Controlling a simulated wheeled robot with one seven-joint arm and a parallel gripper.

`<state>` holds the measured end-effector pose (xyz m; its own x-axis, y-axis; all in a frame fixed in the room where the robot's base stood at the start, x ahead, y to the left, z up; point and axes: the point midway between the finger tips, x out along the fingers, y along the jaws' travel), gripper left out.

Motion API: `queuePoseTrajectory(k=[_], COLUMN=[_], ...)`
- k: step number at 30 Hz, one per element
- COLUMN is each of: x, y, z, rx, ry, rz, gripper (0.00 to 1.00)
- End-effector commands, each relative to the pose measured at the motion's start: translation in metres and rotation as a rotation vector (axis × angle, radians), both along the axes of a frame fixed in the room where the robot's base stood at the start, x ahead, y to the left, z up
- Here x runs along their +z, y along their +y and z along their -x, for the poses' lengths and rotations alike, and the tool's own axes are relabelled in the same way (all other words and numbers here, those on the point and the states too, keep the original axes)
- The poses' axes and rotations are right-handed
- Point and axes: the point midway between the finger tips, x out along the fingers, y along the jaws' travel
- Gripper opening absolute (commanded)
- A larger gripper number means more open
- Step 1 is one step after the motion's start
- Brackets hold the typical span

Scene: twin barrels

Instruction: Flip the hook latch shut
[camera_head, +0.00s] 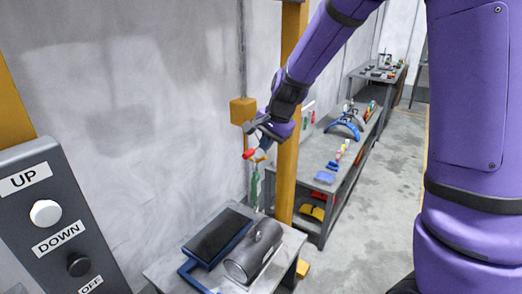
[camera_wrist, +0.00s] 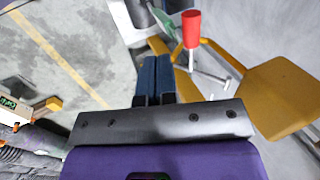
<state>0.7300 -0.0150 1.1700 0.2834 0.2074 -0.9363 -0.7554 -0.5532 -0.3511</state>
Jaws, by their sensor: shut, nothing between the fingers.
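The hook latch shows as a red handle (camera_wrist: 191,28) with thin metal rods below it, up and to the right of my fingertips in the wrist view. Its red end also shows in the head view (camera_head: 249,154), just below my wrist. My gripper (camera_wrist: 153,66) is shut and empty, its two dark blue fingers together. The fingertips are left of the red handle with a visible gap in the wrist view; depth between them is hard to judge. In the head view my wrist partly hides the latch.
A yellow block (camera_head: 243,110) sits by the wall, close to my wrist; a yellow post (camera_head: 289,165) stands beside it. A green item (camera_head: 254,188) hangs below. A low table (camera_head: 165,270) holds a grey cylinder (camera_head: 254,252). Workbenches line the wall behind; the floor at right is clear.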

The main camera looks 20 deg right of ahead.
Motion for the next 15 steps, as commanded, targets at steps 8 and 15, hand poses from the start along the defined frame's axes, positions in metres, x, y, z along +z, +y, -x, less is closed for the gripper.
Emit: queuePoseTrajectory(k=[8, 15], x=[0.030, 0.049], y=[-0.027, -0.043], z=[0.037, 0.059], rx=[-0.003, -0.001], ry=[-0.002, -0.001], rz=[0.000, 0.000], gripper=[0.00, 0.00])
